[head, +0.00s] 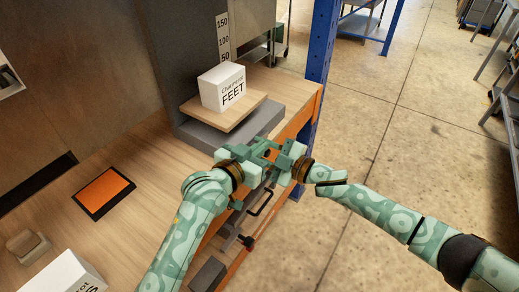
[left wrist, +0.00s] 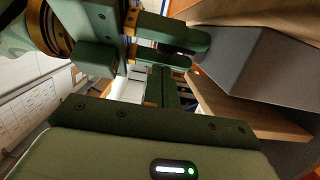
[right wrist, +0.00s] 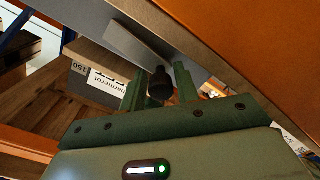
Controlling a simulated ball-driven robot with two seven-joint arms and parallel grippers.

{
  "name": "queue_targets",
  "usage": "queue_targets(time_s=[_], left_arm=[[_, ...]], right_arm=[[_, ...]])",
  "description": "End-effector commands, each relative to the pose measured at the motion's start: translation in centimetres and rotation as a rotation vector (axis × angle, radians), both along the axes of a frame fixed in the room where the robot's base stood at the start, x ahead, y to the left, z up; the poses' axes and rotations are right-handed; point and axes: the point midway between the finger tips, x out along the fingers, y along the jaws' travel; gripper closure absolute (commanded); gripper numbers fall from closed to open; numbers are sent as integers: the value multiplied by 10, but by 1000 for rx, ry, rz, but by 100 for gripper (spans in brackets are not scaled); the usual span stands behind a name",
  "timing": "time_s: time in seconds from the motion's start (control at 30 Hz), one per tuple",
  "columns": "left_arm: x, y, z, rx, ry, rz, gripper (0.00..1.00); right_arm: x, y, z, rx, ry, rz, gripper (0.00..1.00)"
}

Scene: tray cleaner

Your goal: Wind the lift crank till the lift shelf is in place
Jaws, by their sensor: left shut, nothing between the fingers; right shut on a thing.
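The lift shelf (head: 205,121) is a pale wooden board just above a grey block. A white box (head: 222,88) lettered "FEET" stands upright on it. The shelf and box lie below the visible "50" mark on the scale (head: 223,38). My right gripper (head: 284,158) is shut on the crank's dark round knob (right wrist: 158,84), at the bench's orange edge. The rest of the crank is mostly hidden by my grippers in the head view. My left gripper (head: 260,151) is shut and empty, close beside the right one; its fingers show in the left wrist view (left wrist: 165,88).
A blue post (head: 320,50) stands behind the grippers. A black looped handle (head: 264,203) juts out below them. On the bench are an orange pad (head: 103,191) and another white box (head: 70,275). The floor (head: 400,125) to the right is open.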

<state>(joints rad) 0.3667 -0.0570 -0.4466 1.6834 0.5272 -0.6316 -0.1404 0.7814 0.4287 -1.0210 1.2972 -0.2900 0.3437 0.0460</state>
Motion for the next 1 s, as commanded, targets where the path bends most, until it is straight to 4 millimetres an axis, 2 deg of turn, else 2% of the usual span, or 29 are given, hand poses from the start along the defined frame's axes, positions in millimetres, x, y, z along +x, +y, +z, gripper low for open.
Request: queue_targets(time_s=[0.03, 0.43, 0.6, 0.8, 0.83, 0.87, 1.0], left_arm=[[0, 0, -4, 0, 2, 0, 100], [0, 0, -7, 1, 1, 0, 100], [-1, 1, -21, 4, 2, 0, 100], [-1, 2, -24, 6, 7, 1, 100], [-1, 2, -24, 6, 7, 1, 100], [-1, 2, -24, 7, 7, 1, 100], [-1, 1, -23, 5, 5, 1, 100]], right_arm=[[0, -3, -5, -7, 9, -7, 100], [1, -3, -5, -7, 8, -7, 100], [1, -3, -5, -7, 7, -7, 100], [1, -3, -3, -3, 6, -7, 100], [1, -3, -3, -3, 6, -7, 66], [1, -3, -3, -3, 5, -6, 57], [1, -2, -1, -2, 2, -4, 57]])
